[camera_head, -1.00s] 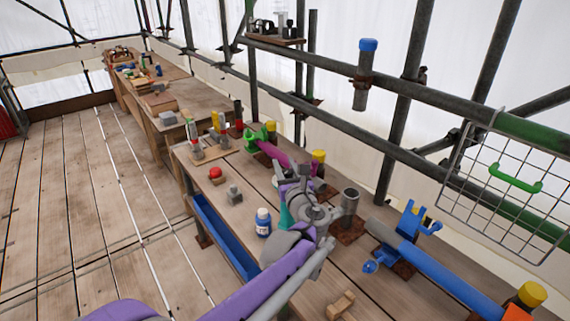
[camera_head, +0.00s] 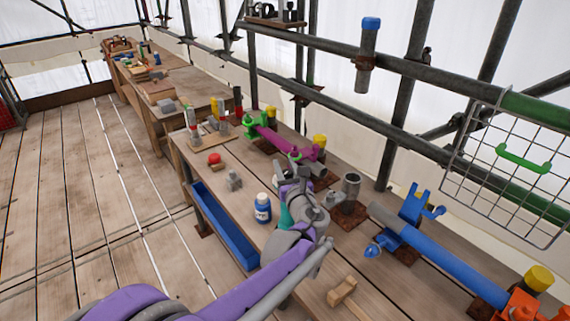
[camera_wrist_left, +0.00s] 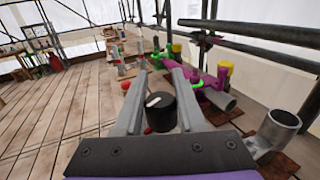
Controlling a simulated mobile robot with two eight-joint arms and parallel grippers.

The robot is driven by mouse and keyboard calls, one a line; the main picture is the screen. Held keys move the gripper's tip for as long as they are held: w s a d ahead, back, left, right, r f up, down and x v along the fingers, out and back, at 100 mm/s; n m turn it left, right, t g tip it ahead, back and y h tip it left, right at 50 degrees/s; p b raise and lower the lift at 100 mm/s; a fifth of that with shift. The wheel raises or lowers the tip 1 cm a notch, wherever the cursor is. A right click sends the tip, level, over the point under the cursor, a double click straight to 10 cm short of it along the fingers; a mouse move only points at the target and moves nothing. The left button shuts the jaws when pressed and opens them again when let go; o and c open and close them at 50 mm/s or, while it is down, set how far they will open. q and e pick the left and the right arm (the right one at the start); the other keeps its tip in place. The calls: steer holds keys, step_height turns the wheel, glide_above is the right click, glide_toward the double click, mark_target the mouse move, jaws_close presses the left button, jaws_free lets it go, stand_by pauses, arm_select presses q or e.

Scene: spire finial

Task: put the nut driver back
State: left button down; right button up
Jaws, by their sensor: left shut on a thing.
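My left gripper (camera_head: 297,175) is over the near bench and points away along it. In the left wrist view its two grey fingers are shut on a black cylinder with a white mark on its end (camera_wrist_left: 160,108). I take this to be the nut driver, seen end-on. Its far end is hidden. In the head view the arm mostly hides it. A wooden block with upright tools, some with coloured tops (camera_head: 193,130), stands beyond the gripper, at the bench's far end. My right gripper is in neither current view.
A grey upright tube (camera_head: 351,185) stands right of the gripper. A magenta pipe with a green clamp (camera_head: 268,119) lies beyond. A blue pipe (camera_head: 430,258) is at right.

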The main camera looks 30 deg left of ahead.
arm_select(q)
steer(key=shift+f+b, duration=1)
steer(key=shift+f, duration=0.8)
arm_select(e)
steer(key=shift+s+f, duration=0.25)
steer(key=shift+f, duration=0.45)
steer(key=shift+s+f, duration=0.2)
steer(key=shift+f, duration=0.5)
arm_select(q)
jaws_free()
steer(key=shift+f, duration=0.15)
arm_select(e)
steer(key=shift+f, duration=0.15)
arm_select(q)
steer(key=shift+f+b, duration=0.45)
arm_select(e)
steer(key=shift+s+f, duration=0.15)
steer(key=shift+f, duration=0.2)
arm_select(q)
steer(key=shift+s+d, duration=0.1)
steer(key=v, duration=0.8)
steer(key=shift+s+d, duration=0.25)
